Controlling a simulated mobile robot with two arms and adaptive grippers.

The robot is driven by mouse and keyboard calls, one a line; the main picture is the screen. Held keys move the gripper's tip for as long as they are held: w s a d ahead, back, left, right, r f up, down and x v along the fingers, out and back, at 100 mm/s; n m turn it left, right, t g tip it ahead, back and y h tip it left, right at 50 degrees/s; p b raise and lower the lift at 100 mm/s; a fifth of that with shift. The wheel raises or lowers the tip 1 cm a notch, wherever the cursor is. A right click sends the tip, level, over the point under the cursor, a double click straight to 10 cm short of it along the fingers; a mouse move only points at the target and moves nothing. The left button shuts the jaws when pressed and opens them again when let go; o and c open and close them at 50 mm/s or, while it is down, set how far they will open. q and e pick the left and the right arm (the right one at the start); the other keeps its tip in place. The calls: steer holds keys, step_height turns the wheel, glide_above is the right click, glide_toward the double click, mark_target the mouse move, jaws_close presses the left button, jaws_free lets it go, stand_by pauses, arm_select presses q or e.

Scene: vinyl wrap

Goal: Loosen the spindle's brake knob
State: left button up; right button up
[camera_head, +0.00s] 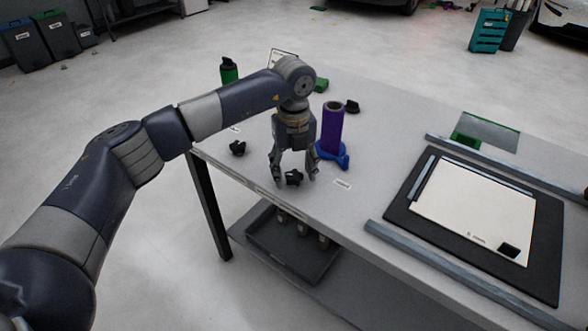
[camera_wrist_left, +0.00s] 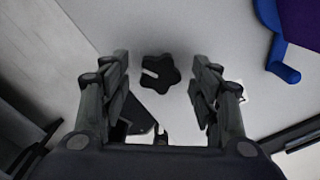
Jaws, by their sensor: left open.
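A dark star-shaped knob (camera_head: 293,177) sits near the table's front edge, with my left gripper (camera_head: 295,180) above it. The gripper is open and its fingers are on either side of the knob, apart from it. In the left wrist view the lobed knob (camera_wrist_left: 160,71) lies just beyond the open fingertips (camera_wrist_left: 160,88), roughly centred between them. A purple roll (camera_head: 332,128) stands upright on a blue base (camera_head: 343,159) just to the right of the gripper. Part of the blue base (camera_wrist_left: 270,35) also shows in the left wrist view. My right gripper is out of view.
Other dark knob-like pieces stand at the left (camera_head: 237,148) and behind the roll (camera_head: 352,106). A green roll (camera_head: 229,71) stands at the back left. A dark mat (camera_head: 545,230) with a white panel (camera_head: 470,215) lies right, between grey rails (camera_head: 450,275).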

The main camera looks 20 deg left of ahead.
mark_target(294, 174)
arm_select(q)
step_height(294, 174, up, 12)
stand_by(0.5)
